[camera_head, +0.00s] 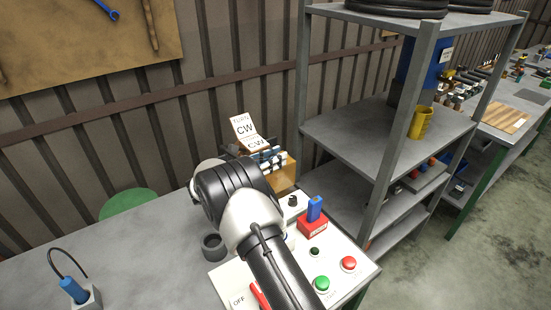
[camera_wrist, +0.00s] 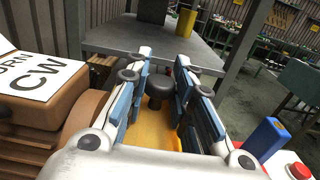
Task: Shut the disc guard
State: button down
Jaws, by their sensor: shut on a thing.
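The disc guard (camera_head: 287,172) is an amber, see-through part on the bench machine, partly hidden behind my gripper and arm. It also shows in the wrist view (camera_wrist: 158,132), as an amber surface below my fingers with a dark round knob (camera_wrist: 160,88) standing from it. My gripper (camera_wrist: 160,75) has its blue-padded fingers on both sides of this knob and is shut on it. In the head view my gripper (camera_head: 268,156) is at the top of the guard. The disc is hidden, and I cannot tell how far the guard is swung.
A white "TURN CW" sign (camera_head: 245,130) stands just behind my gripper. A control panel with a green button (camera_head: 322,284), a red button (camera_head: 348,264) and a blue-handled red block (camera_head: 313,220) is at the right. A grey shelf (camera_head: 385,125) stands close behind. The left bench top is mostly clear.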

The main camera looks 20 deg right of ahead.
jog(key=shift+a+f, duration=0.1)
jog(key=shift+a, duration=0.05)
jog(key=c, duration=1.7)
grip_release()
jog(key=shift+a, duration=0.15)
jog(key=shift+o, duration=0.2)
jog(key=s+a, duration=0.2)
jog(key=a, duration=0.9)
jog(key=shift+s+a, duration=0.2)
jog(key=shift+a, duration=0.05)
